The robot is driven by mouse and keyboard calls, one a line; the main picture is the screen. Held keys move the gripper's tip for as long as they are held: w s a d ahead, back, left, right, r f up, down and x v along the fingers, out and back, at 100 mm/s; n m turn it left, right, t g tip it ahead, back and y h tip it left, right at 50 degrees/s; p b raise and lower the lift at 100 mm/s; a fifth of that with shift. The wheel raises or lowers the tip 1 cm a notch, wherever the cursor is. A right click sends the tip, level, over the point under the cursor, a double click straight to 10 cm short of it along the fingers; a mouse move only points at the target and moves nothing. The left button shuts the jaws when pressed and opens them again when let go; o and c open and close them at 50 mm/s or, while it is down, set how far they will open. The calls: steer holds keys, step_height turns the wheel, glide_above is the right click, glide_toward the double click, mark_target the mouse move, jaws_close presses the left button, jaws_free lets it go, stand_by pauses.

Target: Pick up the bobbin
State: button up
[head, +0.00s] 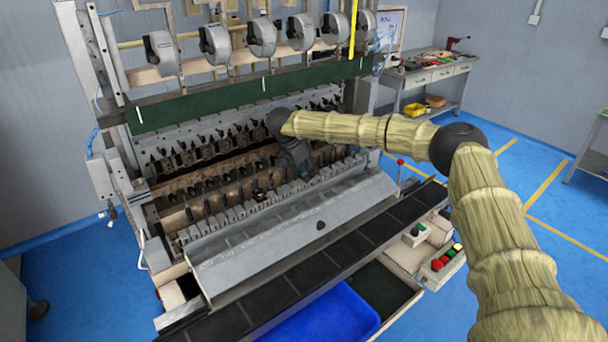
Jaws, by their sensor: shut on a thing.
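The coil winder (262,247) fills the middle of the head view, with rows of small dark fittings across its bed. My gripper (306,172) reaches down into the right half of the bed, just behind the front row of grey blocks. It is small in the view and its fingertips are partly hidden among the fittings. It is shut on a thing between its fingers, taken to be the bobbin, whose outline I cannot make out. I cannot tell whether it is clear of its seat.
Large grey reels (261,37) and a dark green bar (240,96) span above the bed. A blue bin (325,318) sits below the front edge. A control box with buttons (440,262) is at the right front. A workbench (428,73) stands behind at right.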

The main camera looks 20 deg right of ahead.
steer(key=shift+r+b, duration=0.95)
steer(key=shift+r, duration=0.3)
steer(key=shift+s+r, duration=0.15)
steer(key=shift+s, duration=0.15)
steer(key=s+d+r+b, duration=0.1)
steer(key=s+b, duration=0.5)
steer(key=s, duration=0.9)
steer(key=shift+s+d+r, duration=0.2)
steer(key=shift+d+r, duration=0.1)
steer(key=shift+d, duration=0.15)
